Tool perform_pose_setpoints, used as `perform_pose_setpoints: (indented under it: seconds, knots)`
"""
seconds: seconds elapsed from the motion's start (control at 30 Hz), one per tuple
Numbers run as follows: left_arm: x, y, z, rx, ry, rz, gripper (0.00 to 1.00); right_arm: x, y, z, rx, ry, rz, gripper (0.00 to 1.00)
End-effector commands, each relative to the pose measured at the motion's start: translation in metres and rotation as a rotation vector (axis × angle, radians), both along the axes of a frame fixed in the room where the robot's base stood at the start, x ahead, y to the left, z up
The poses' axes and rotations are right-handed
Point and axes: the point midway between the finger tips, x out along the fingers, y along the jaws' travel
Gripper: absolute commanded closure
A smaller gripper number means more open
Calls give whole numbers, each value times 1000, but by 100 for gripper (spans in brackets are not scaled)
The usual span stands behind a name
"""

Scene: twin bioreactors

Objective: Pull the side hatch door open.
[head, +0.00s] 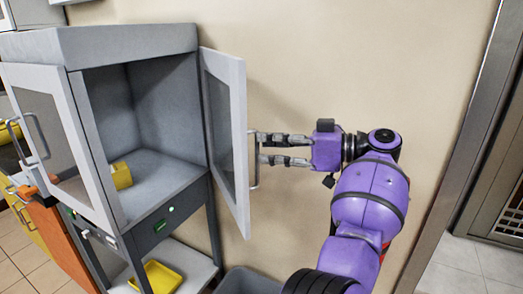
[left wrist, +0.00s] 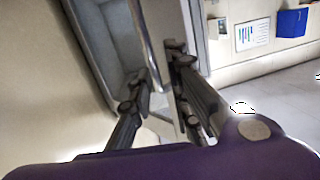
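The side hatch door (head: 241,150) is a grey-framed panel with a dark window. It stands swung out from the right of the grey cabinet (head: 125,40), whose inside shows. A vertical metal bar handle (head: 254,178) is on its outer face. My left gripper (head: 262,150) is at the handle, its fingers level and apart. In the left wrist view the handle bar (left wrist: 146,48) runs between the parted fingers (left wrist: 160,68); a firm grip on it does not show. My right gripper is not in view.
A second windowed door (head: 88,150) is on the cabinet's left. A yellow object (head: 121,176) lies inside, and a yellow tray (head: 162,277) sits on the lower shelf. A grey bin (head: 250,283) stands below the hatch door. The wall (head: 300,50) is close behind my gripper.

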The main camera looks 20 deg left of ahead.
Motion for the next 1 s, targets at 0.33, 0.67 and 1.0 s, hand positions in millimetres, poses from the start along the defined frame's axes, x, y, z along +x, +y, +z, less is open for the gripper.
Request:
perform_pose_setpoints:
  seconds: [0.33,0.67,1.0]
  knots:
    - [5,-12,-5,-4,5,3,83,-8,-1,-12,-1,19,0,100]
    - [5,-12,-3,-5,7,1,83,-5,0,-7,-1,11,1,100]
    - [6,-12,-5,-3,3,0,91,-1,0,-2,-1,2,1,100]
